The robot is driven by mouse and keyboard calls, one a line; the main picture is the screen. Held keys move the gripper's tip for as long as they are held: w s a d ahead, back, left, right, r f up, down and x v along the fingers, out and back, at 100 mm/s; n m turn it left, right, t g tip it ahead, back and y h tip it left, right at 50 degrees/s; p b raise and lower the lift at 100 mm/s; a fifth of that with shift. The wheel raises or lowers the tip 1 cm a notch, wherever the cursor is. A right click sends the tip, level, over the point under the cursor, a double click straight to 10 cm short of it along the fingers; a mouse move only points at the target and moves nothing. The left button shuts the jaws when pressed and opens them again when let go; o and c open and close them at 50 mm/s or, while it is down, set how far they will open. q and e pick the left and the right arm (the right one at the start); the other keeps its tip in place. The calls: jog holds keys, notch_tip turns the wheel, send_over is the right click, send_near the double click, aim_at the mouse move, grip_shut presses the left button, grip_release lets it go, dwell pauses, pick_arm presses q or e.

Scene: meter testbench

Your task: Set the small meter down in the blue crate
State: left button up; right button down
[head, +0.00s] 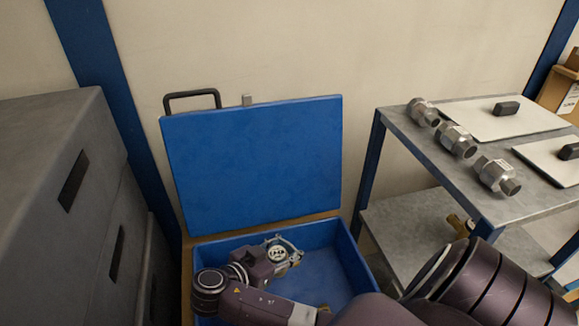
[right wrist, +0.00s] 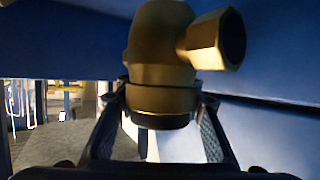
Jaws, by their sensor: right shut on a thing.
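The blue crate (head: 357,268) stands open in the lower middle of the head view, its lid (head: 255,165) raised at the back. My right gripper (head: 285,248) reaches in from the right and is over the crate's left part. It is shut on the small meter (head: 278,257), whose round face shows between the fingers. In the right wrist view the meter (right wrist: 160,65) is a brass body with a hex fitting pointing right, held between both fingers. Whether it touches the crate floor I cannot tell. My left gripper is not in view.
A grey metal table (head: 408,128) stands at the right with several silver fittings and clipboards (head: 505,118) on it. A grey cabinet (head: 55,190) stands close on the left. The crate's right part is bare.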

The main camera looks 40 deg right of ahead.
jog(key=shift+f, duration=2.75)
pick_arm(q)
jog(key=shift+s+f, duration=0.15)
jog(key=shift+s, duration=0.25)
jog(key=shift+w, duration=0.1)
pick_arm(e)
jog(key=shift+f+b, duration=0.4)
jog(key=shift+b, duration=0.1)
jog(key=shift+f, duration=0.25)
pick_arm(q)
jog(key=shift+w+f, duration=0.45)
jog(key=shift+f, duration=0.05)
pick_arm(e)
jog(key=c, duration=1.5)
grip_release()
jog(key=shift+s, duration=0.1)
jog(key=shift+c, duration=0.2)
